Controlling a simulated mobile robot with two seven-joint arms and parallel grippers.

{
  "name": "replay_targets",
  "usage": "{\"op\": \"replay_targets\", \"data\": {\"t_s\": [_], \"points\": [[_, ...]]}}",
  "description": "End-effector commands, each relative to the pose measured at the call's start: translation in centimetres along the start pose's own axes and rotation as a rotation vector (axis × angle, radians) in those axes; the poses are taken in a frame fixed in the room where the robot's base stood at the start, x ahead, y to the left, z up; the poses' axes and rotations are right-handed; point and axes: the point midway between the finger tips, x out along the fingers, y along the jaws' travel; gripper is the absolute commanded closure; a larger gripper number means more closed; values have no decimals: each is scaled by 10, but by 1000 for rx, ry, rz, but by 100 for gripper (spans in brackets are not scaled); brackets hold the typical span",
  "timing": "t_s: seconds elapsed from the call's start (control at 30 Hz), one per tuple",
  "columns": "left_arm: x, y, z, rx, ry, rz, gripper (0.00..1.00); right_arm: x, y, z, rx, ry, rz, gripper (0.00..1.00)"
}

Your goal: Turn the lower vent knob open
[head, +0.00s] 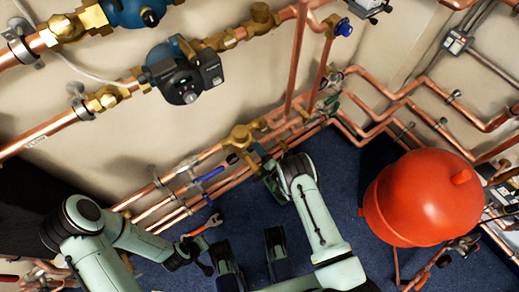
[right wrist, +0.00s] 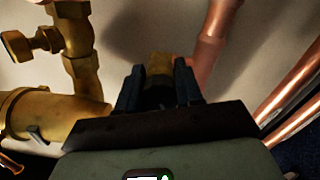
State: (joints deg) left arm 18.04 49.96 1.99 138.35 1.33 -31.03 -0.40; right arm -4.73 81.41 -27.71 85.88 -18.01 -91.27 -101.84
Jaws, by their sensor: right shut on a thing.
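My right gripper (head: 260,152) is at the lower copper pipe run in the head view, just right of a brass fitting (head: 240,136). In the right wrist view its two dark fingers (right wrist: 159,90) are closed around a small brass piece (right wrist: 159,64), which looks like the vent knob. The fingers and hand hide most of it, so its turn position cannot be told. My left gripper (head: 190,250) is low at the left in the head view, near a red-handled wrench (head: 206,226). Whether its fingers are open or shut is unclear.
A brass fitting with a small side knob (right wrist: 42,40) stands left of the fingers in the wrist view. A copper pipe (right wrist: 213,40) rises close on the right. A red tank (head: 423,198) stands on the blue floor (head: 350,190). A dark pump (head: 183,77) sits above.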

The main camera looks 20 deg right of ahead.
Motion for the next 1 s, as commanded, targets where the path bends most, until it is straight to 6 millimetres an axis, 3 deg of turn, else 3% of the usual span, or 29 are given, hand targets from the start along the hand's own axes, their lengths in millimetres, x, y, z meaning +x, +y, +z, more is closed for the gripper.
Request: {"op": "replay_targets", "data": {"t_s": [0.47,0.5,0.57,0.87,1.0], "points": [[0,0,0,0,-1,0,100,-2,-2,2,-17,-3,-5,95],[0,0,0,0,-1,0,100,-2,-2,2,-17,-3,-5,58],[0,0,0,0,-1,0,100,-2,-2,2,-17,-2,-5,39],[0,0,0,0,-1,0,100,-1,-1,1,-14,-1,-2,39],[-4,1,4,1,-13,1,100,-12,0,1,-14,0,-3,39]]}}
